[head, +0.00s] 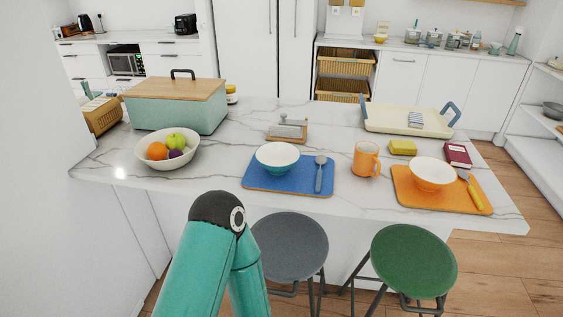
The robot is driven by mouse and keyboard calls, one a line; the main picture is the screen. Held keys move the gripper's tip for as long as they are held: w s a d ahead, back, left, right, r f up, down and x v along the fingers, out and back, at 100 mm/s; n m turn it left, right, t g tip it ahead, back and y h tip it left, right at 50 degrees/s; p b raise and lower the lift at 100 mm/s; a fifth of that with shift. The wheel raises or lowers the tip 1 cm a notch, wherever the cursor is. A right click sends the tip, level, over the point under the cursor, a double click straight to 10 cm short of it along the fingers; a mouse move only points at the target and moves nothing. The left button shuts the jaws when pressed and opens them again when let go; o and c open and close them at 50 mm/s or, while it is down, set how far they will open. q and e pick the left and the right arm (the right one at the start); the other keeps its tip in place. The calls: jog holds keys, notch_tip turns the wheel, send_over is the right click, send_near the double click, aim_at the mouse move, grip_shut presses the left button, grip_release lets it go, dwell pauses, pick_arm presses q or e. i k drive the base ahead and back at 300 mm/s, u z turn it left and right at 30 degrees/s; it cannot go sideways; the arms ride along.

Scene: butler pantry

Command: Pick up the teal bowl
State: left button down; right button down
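The teal bowl (278,165) has a teal outside and a white inside. It stands upright and looks empty on a blue placemat (262,186) on the marble island. A grey spoon (320,172) lies on the same mat, just right of the bowl. Part of one of my teal arms, with a dark joint, rises at the bottom left of centre, in front of the island. Neither gripper shows in the head view. Nothing covers the bowl.
A fruit bowl (167,151) and a lidded teal box (177,104) stand left. A grey metal item (287,130) sits behind. An orange mug (365,158) and orange bowl (433,176) stand right. Two stools, grey (289,246) and green (413,261), stand before the island (215,163).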

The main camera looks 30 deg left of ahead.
aim_at(277, 157)
jog(key=u, duration=0.95)
jog(key=k, duration=0.75)
jog(key=u, duration=0.4)
jog(key=i, duration=1.05)
jog(key=z, duration=0.1)
